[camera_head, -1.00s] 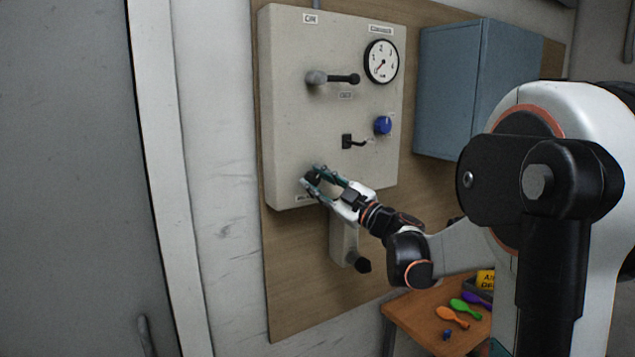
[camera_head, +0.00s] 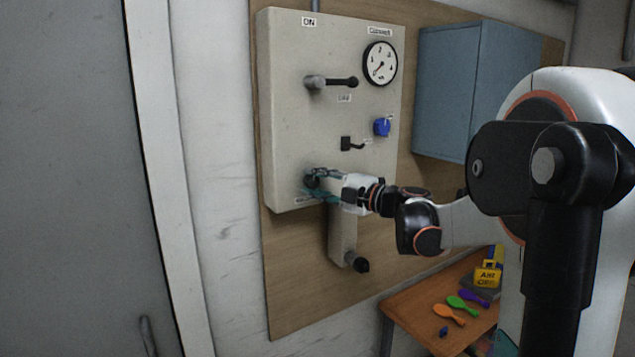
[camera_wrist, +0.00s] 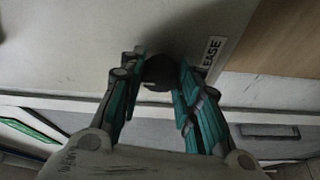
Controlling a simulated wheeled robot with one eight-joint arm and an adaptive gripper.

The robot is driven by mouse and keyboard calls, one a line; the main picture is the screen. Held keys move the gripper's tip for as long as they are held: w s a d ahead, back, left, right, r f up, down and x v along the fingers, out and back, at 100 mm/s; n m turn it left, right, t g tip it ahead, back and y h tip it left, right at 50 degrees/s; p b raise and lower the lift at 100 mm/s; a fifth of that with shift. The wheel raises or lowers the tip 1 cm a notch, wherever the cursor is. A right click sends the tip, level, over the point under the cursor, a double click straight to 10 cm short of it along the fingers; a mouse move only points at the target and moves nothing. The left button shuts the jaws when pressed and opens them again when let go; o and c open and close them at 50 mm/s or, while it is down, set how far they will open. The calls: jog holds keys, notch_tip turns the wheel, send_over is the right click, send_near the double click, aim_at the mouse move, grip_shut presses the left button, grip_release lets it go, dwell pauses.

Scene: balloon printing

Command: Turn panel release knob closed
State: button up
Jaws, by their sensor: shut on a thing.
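The panel release knob is a dark round knob (camera_head: 311,181) low on the left of the beige panel (camera_head: 285,120). In the wrist view the knob (camera_wrist: 160,70) sits between the two teal-and-grey fingers, with a label ending in "EASE" (camera_wrist: 212,52) to its right. My gripper (camera_head: 318,186) is shut on the knob, reaching in from the right at the panel's lower edge. In the wrist view my gripper (camera_wrist: 162,85) has a finger on each side of the knob. The fingers partly hide the knob in the head view.
Above are a black lever (camera_head: 335,83), a gauge (camera_head: 380,64), a blue knob (camera_head: 382,127) and a black hook-shaped handle (camera_head: 352,144). A blue cabinet (camera_head: 450,90) is right.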

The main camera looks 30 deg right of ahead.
dwell(0.5)
jog(key=o, duration=1.1)
jog(key=shift+c, duration=0.2)
jog(key=v, duration=1.2)
